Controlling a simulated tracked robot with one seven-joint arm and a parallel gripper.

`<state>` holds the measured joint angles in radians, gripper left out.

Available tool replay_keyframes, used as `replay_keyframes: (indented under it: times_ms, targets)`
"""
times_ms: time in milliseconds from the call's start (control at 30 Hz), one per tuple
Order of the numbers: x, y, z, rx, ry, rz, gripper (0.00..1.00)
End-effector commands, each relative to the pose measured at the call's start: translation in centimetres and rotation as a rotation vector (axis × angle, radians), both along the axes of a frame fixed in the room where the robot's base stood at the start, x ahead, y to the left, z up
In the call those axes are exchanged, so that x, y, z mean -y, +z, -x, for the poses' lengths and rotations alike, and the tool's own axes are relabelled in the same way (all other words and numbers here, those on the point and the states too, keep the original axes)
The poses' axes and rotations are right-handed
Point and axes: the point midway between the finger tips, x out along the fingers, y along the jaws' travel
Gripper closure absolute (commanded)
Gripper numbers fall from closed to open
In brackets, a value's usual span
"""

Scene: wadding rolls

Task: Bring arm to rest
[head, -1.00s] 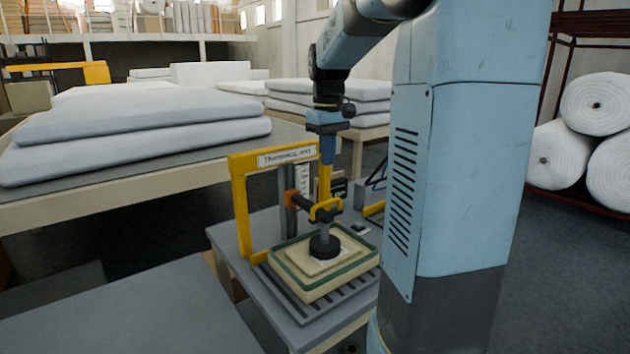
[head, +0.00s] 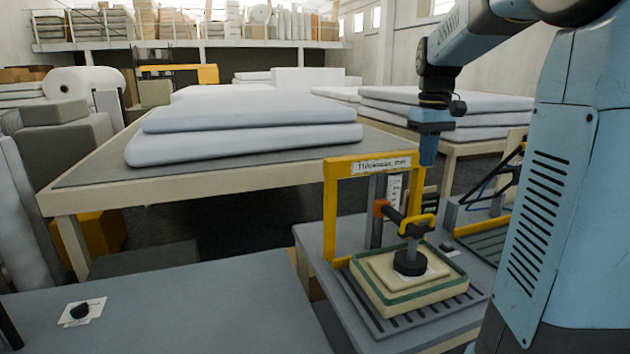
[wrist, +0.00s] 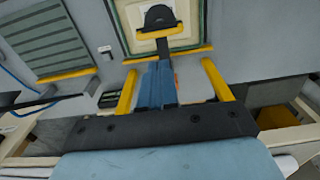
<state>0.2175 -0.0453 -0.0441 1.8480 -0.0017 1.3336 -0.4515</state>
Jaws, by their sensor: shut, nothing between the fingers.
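My gripper (head: 429,158) hangs pointing down in the head view, beside the right part of the yellow frame's top bar. Its blue fingers are together and empty; in the wrist view the shut fingers (wrist: 155,88) point toward the test stand. Below stands the thickness test stand with a yellow frame (head: 331,215) and a lettered sign (head: 381,166). Its black round foot (head: 410,263) rests on a cream pad with a green band (head: 392,302). The pad and foot also show at the top of the wrist view. My gripper appears apart from the pad.
A large table (head: 90,190) with stacked white wadding slabs (head: 245,145) stands behind. A grey worktop (head: 200,325) at front left holds a small black object on a white card (head: 82,311). A second grooved plate (head: 485,245) lies right of the stand.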

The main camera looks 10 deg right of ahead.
Motion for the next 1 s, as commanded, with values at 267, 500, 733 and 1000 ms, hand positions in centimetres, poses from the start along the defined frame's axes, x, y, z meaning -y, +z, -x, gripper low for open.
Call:
replay_keyframes:
  times_ms: [267, 500, 733, 1000]
  targets:
    - [-3.6, 0.5, 4.6, 0.102, -0.034, 0.014, 1.00]
    - [-6.9, -0.2, 10.0, 0.217, -0.079, 0.014, 1.00]
    - [-9.5, -1.8, 15.0, 0.328, -0.122, 0.000, 1.00]
    - [-11.5, -4.5, 19.8, 0.443, -0.165, -0.032, 1.00]
